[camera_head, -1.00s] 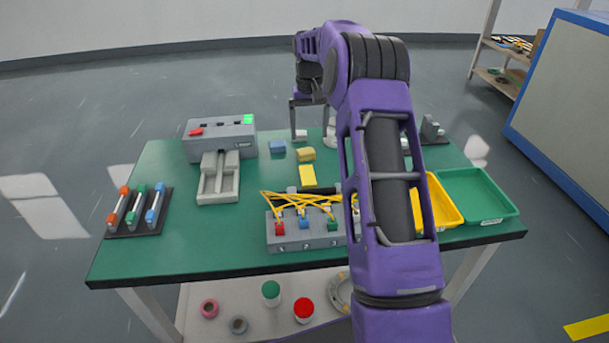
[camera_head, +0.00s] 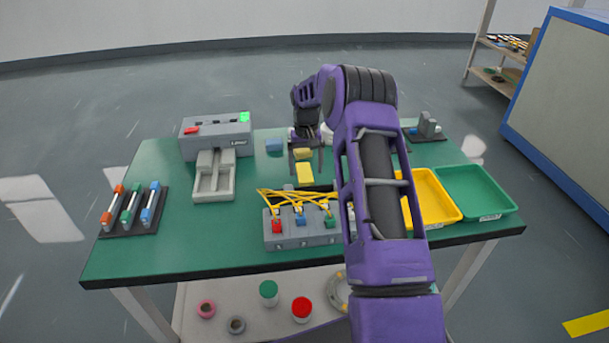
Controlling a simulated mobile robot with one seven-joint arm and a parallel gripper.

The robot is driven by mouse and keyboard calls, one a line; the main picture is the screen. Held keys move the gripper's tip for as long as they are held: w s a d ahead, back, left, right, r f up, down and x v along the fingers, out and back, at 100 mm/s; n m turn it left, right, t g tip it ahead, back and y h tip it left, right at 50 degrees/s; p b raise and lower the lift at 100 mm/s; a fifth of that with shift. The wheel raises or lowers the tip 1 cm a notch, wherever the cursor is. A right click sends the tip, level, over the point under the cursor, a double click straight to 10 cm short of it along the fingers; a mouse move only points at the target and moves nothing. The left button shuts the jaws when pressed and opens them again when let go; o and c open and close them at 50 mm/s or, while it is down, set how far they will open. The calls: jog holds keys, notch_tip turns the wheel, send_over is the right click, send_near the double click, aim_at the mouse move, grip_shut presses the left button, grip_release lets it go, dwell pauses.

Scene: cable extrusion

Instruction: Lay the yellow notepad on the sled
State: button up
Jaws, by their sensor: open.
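A bright yellow, flat, notepad-like piece (camera_head: 305,175) lies on the green table behind the grey connector block. A smaller, darker yellow block (camera_head: 303,154) lies just behind it. My gripper (camera_head: 306,165) is open and low over these pieces. Its two fingers show left and right of the darker yellow block, with no visible grip on it. I cannot tell whether the fingertips touch the table. The light grey sled (camera_head: 213,185) sits in front of the grey machine (camera_head: 215,135) at the left and looks empty.
A blue block (camera_head: 274,146) lies left of my gripper. The connector block (camera_head: 301,230) with yellow cables stands in front. A rack of coloured tubes (camera_head: 133,208) is at the left. Yellow (camera_head: 437,205) and green (camera_head: 478,190) trays are at the right. Table between sled and notepad is clear.

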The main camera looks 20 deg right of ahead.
aim_at(306, 178)
notch_tip(306, 178, down, 3)
jog(key=shift+w+f, duration=0.1)
grip_shut()
dwell(0.4)
